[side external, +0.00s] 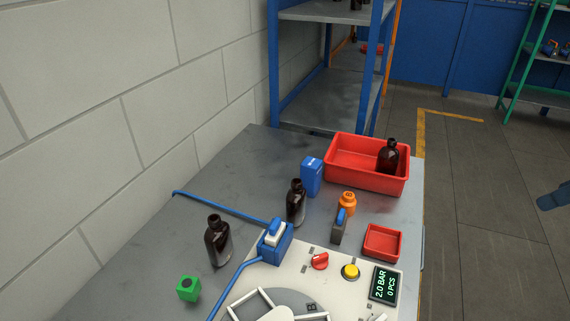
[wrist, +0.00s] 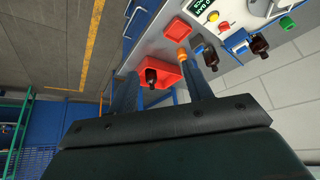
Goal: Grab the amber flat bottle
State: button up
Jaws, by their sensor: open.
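Three dark amber bottles show in the side view, and I cannot tell for sure which is the flat one. One bottle (side external: 218,243) stands at the left of the bench. A second bottle (side external: 295,204) stands near the middle, beside a blue box. A third bottle (side external: 388,159) is inside the large red bin (side external: 367,183). In the wrist view, the bin bottle (wrist: 151,76) shows between my fingers, and the other bottles (wrist: 209,57) (wrist: 260,44) lie to the right. My gripper (wrist: 161,64) is open and empty, well away from the bench.
A blue box (side external: 311,176), an orange container (side external: 347,203), a small red tray (side external: 382,242) and a green cube (side external: 188,288) stand on the bench (side external: 160,235). A control panel (side external: 340,280) and blue hoses are in front. A blue shelf frame (side external: 274,70) stands behind.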

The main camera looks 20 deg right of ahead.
jog(key=w+a+f+n+t+y, duration=0.1)
jog(key=w+a+f+n+y, duration=0.15)
jog(key=w+a, duration=0.65)
jog(key=w+a+f+n+t+y, duration=0.1)
jog(key=w+a+n+t+y, duration=0.15)
jog(key=w+a, duration=0.7)
jog(key=n+y, duration=0.4)
jog(key=y, duration=0.1)
send_near(220, 223)
jog(key=shift+s+d+r, duration=0.6)
jog(key=shift+s+r, duration=0.15)
jog(key=shift+w+a+f+h, duration=0.1)
jog(key=shift+h, duration=0.2)
jog(key=shift+x, duration=4.15)
jog(key=shift+x, duration=2.6)
